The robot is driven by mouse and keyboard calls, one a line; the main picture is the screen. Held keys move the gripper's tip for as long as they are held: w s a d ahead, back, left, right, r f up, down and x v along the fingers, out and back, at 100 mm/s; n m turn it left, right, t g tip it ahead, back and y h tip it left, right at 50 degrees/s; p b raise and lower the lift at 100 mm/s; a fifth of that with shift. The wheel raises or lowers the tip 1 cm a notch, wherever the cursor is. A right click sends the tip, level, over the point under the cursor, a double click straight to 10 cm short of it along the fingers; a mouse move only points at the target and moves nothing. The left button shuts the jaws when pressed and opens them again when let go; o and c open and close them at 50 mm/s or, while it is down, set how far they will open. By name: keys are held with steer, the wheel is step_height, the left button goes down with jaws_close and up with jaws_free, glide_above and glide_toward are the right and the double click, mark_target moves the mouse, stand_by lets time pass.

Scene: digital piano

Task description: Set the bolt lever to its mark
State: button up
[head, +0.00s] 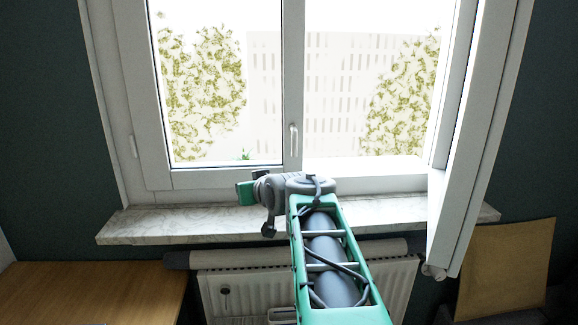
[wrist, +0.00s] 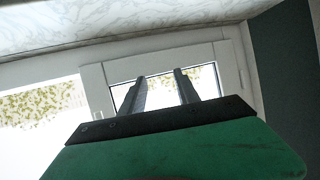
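A small pale upright handle (head: 293,140) sits on the middle post of the window in the head view. I cannot tell whether it is the bolt lever, and I can make out no mark near it. My gripper shows in the wrist view (wrist: 161,75) with its two dark fingers apart and nothing seen between them. Beyond the fingers is a framed window pane (wrist: 205,78). In the head view my gripper's green body is at the end of the arm, just above the sill and left of the middle post; its fingertips cannot be made out.
The left sash (head: 158,90) is closed, and the right sash (head: 487,140) stands open into the room. A marble sill (head: 150,224) runs below, with a radiator (head: 395,285) under it. A wooden tabletop (head: 90,292) is at lower left, and a brown panel (head: 505,268) leans at right.

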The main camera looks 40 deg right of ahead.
steer(key=d+r+m+t+h+b, duration=0.1)
steer(key=d+r+t+h+b, duration=0.1)
steer(key=d, duration=0.7)
steer(key=t+h, duration=0.2)
glide_toward(296, 142)
steer(key=x, duration=1)
steer(key=shift+a+p, duration=0.1)
steer(key=shift+p, duration=0.3)
steer(key=shift+w+d, duration=0.25)
steer(key=shift+w, duration=0.2)
jaws_close()
